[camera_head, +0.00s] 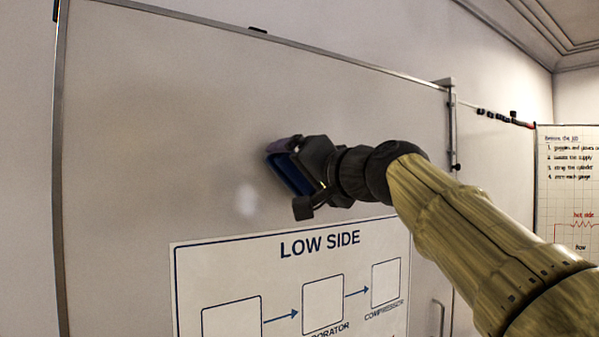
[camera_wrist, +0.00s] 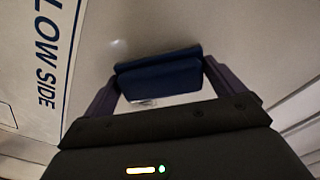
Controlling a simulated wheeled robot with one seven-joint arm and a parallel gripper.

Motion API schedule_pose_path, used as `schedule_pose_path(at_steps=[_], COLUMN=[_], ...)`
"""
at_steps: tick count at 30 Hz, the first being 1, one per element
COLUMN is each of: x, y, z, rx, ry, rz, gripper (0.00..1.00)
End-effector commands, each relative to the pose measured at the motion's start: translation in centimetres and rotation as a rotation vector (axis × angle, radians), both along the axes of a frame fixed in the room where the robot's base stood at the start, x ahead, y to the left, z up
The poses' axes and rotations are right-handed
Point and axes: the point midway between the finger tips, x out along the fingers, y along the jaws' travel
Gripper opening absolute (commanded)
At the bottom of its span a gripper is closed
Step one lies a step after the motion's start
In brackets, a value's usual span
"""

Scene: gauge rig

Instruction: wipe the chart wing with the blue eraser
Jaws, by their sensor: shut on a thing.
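The chart wing (camera_head: 150,130) is a large pale panel with a metal frame, filling much of the head view. A printed LOW SIDE chart (camera_head: 230,262) is on its lower part, and also shows at the left of the wrist view (camera_wrist: 38,60). My gripper (camera_head: 290,170) is shut on the blue eraser (camera_head: 287,175), above the chart. In the wrist view the blue eraser (camera_wrist: 160,77) sits between the two fingers, facing the panel. I cannot tell whether it touches the surface. A faint whitish patch (camera_head: 248,200) lies left of the eraser; it may be glare.
A hinge post (camera_head: 452,125) stands at the panel's right edge. Further right is a whiteboard (camera_head: 570,180) with a written list and a red drawing. Several small dark items sit on a rail (camera_head: 500,115) between them. The panel's upper left is bare.

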Motion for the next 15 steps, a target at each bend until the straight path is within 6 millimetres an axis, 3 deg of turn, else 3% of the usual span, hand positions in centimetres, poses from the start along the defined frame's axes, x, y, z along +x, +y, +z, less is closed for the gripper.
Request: schedule_pose_path(at_steps=[15], x=[0.40], y=[0.26], z=[0.04], rx=[0.000], ry=[0.000], rz=[0.000], gripper=[0.76])
